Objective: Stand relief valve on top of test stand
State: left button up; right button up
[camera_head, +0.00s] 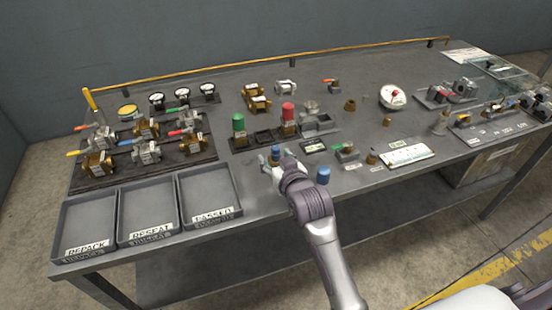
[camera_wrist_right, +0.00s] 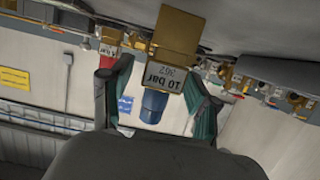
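My right gripper (camera_head: 272,163) is over the front edge area of the bench, right of the trays. A relief valve with a blue cap (camera_head: 275,153) is at its fingers. In the right wrist view the blue cap (camera_wrist_right: 153,106), a "10 bar" tag (camera_wrist_right: 168,77) and a brass body (camera_wrist_right: 177,32) lie between the two spread fingers (camera_wrist_right: 155,95). Gaps show beside the cap, so the fingers look open around it. A grey block (camera_head: 318,124) behind, with a round metal piece on top, may be the test stand; I cannot be sure. My left gripper is not in view.
Green-capped (camera_head: 238,123) and red-capped (camera_head: 288,112) valves stand behind. Labelled trays (camera_head: 209,218) line the front left. Several valves crowd a dark board (camera_head: 190,157). The back middle has bare bench.

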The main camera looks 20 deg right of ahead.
jog(key=shift+r, duration=0.1)
jog(key=shift+s+r, duration=0.1)
jog(key=shift+s, duration=0.15)
jog(key=v, duration=1.1)
jog(key=shift+s+r, duration=0.1)
jog(key=shift+s, duration=0.15)
